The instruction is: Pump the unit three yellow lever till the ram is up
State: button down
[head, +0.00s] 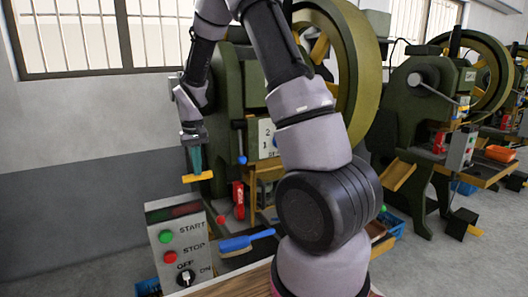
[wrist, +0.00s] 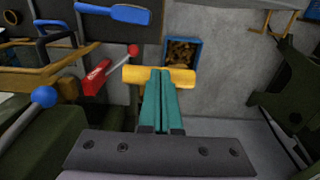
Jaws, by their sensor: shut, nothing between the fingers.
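My gripper (head: 195,168) hangs down at the left side of the nearest green press (head: 230,90). In the wrist view its two teal fingers (wrist: 160,80) are shut together with nothing between them. A yellow bar (head: 207,176) lies crosswise at the fingertips. In the wrist view the bar (wrist: 184,76) shows on both sides of the fingers. The tips overlap its middle, and I cannot tell whether they press on it. Any lever arm joining the bar to the press is not clear. I cannot make out the ram, and no unit number three is readable.
A control box (head: 180,246) with START and STOP buttons stands in front. A blue brush (head: 245,242) and a red-handled part (head: 238,200) are near the press. A blue bin (wrist: 197,44) of copper pieces sits on the floor. More green presses (head: 425,105) stand right.

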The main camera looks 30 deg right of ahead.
jog(key=shift+w+f, duration=0.1)
jog(key=shift+f, duration=0.05)
jog(key=shift+w+f, duration=0.6)
jog(key=shift+f, duration=0.25)
jog(key=s+r, duration=0.7)
jog(key=r, duration=0.6)
jog(key=shift+s, duration=0.1)
dwell(0.4)
jog(key=shift+f, duration=0.65)
